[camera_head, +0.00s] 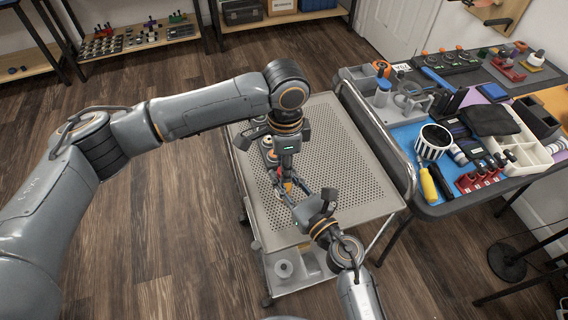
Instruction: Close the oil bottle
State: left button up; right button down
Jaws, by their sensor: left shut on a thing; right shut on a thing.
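My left gripper (286,172) reaches in from the left and points down over the perforated metal cart top (345,165). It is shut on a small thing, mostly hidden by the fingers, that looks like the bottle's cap. My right gripper (288,194) comes from the lower right, just below it, and is shut on a small orange and yellow thing (288,187) that looks like the oil bottle. The two grippers meet closely. I cannot tell whether cap and bottle touch.
A blue-matted workbench (403,140) at right holds a striped mug (433,142), a yellow screwdriver (428,185) and a white tray (525,152). The cart's right half is clear.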

pick_arm(q)
jog(key=shift+s+a+f, duration=0.1)
jog(key=shift+f, duration=0.4)
pick_arm(e)
jog(key=shift+s+a, duration=0.1)
pick_arm(q)
jog(key=shift+f, duration=0.1)
jog(key=shift+o, duration=0.4)
jog(key=shift+f, duration=0.1)
pick_arm(e)
jog(key=shift+a+r, duration=0.1)
pick_arm(q)
jog(key=shift+o, duration=0.3)
jog(key=shift+r+g, duration=0.3)
jog(key=shift+g, duration=0.1)
jog(key=shift+s, duration=0.15)
jog(key=shift+c, duration=0.7)
jog(key=shift+s+r+t, duration=0.15)
jog(key=shift+r+t, duration=0.1)
jog(key=shift+t, duration=0.15)
